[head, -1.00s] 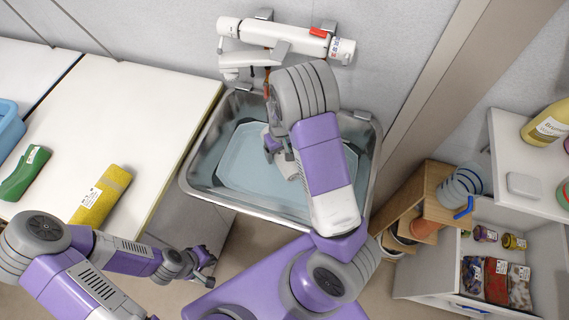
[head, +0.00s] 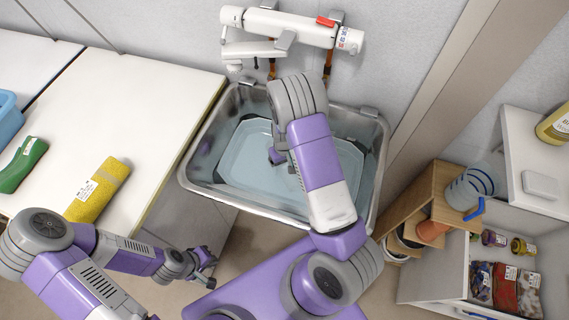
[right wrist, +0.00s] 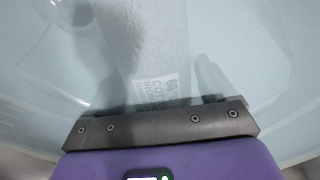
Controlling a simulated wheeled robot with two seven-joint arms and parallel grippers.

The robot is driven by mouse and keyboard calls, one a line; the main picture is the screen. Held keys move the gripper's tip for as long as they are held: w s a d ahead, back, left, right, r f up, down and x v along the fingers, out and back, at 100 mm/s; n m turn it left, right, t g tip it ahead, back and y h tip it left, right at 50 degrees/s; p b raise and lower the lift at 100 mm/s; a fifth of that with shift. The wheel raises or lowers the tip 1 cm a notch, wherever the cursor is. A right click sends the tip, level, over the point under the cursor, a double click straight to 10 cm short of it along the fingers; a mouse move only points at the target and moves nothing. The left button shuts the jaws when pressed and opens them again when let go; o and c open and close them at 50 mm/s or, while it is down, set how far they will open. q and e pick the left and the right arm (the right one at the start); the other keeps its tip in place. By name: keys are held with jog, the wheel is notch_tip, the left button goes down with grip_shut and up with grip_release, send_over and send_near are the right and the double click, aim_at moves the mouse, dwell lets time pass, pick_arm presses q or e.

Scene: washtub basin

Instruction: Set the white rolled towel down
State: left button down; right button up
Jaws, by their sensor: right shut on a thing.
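The white rolled towel (right wrist: 143,45) carries a printed paper label and fills the middle of the right wrist view. My right gripper (right wrist: 160,118) is shut on its labelled end. In the head view my right gripper (head: 279,156) reaches down into the metal washtub basin (head: 206,140), over a pale blue tray-like surface (head: 245,160). I cannot make out the towel in the head view, where my right arm covers much of the basin. I cannot tell whether the towel touches the bottom. My left gripper (head: 207,262) is open and empty, left of the basin and below its rim.
A white tap (head: 290,28) hangs over the basin's back. A white counter (head: 130,110) on the left holds a yellow rolled towel (head: 98,190), a green one (head: 22,163) and a blue container (head: 8,118). A wooden shelf (head: 425,195) and white cabinet stand right.

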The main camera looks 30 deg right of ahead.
jog(key=shift+f, duration=0.1)
jog(key=o, duration=1.1)
notch_tip(320, 180, up, 7)
jog(key=p, duration=0.2)
jog(key=shift+r+p, duration=0.2)
jog(key=shift+p, duration=0.1)
jog(key=shift+r, duration=0.2)
